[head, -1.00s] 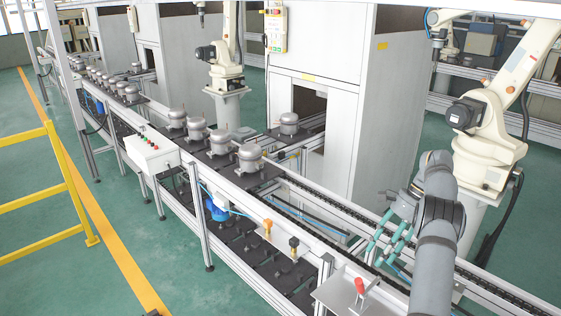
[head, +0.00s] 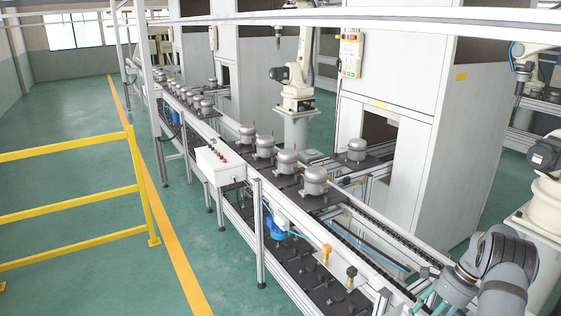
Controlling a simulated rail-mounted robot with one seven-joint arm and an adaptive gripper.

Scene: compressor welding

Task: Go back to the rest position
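My grey arm is at the lower right corner of the head view. Teal fingers of my gripper (head: 432,297) show at the bottom edge, beside the conveyor's right end. The lower part of the gripper is cut off by the frame, so I cannot tell whether it is open or shut. Several grey compressors stand upright on dark pallets along the conveyor (head: 365,232), the nearest compressor (head: 314,181) well to the left of my gripper. Another compressor (head: 357,150) sits on a side branch by the cabinet opening.
A white control box (head: 220,166) is on the conveyor's near side. A yellow railing (head: 80,200) stands on the left. Orange and black knobs (head: 350,273) stand on the near frame. A white robot arm (head: 548,190) is at the right, near a tall cabinet (head: 410,60). Green floor is open front left.

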